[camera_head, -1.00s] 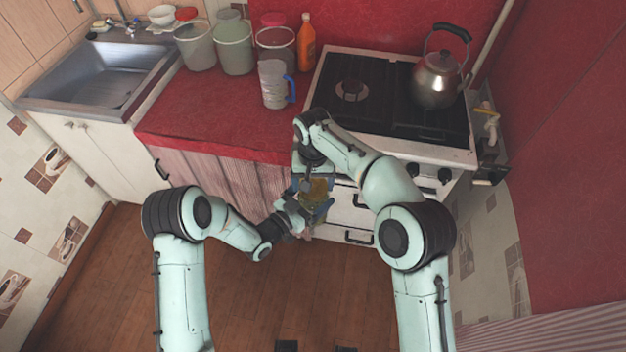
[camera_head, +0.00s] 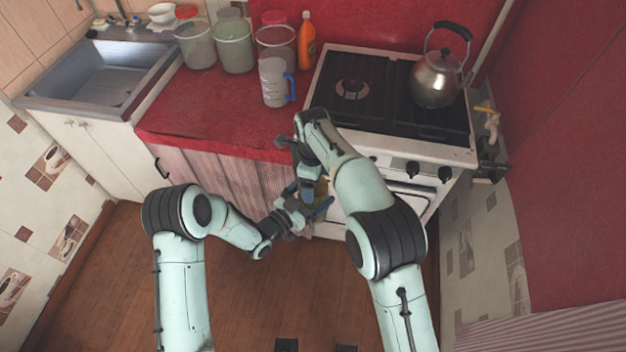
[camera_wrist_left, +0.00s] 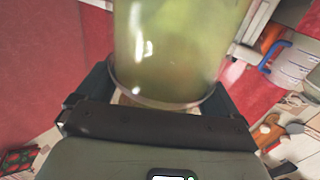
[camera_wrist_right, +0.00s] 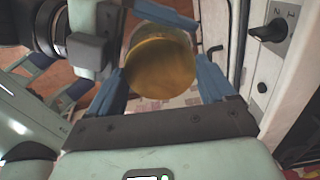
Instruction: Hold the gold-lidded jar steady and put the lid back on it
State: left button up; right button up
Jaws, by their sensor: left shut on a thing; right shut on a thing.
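The jar (camera_wrist_left: 170,45) is clear glass with yellow-green contents. My left gripper (camera_wrist_left: 160,95) is shut around its lower part. The jar runs up out of the left wrist view. In the head view, my left gripper (camera_head: 308,208) is below the counter front, and the jar is mostly hidden by my arms. In the right wrist view, the gold lid (camera_wrist_right: 160,68) lies between the fingers of my right gripper (camera_wrist_right: 165,85), which is shut on it. The lid is over the jar; whether it is seated on the rim is hidden.
The stove (camera_head: 380,135) with a kettle (camera_head: 438,78) stands close behind my right arm. The red counter (camera_head: 215,115) holds a measuring cup (camera_head: 274,82), several canisters and an orange bottle (camera_head: 306,42). The wooden floor (camera_head: 270,290) is clear.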

pick_arm(q)
jog(key=shift+r, duration=0.15)
pick_arm(e)
jog(key=m, duration=0.7)
jog(key=o, duration=0.8)
jog(key=shift+o, duration=0.2)
jog(key=shift+r, duration=0.1)
notch_tip(320, 180, up, 12)
jog(key=shift+w, duration=0.1)
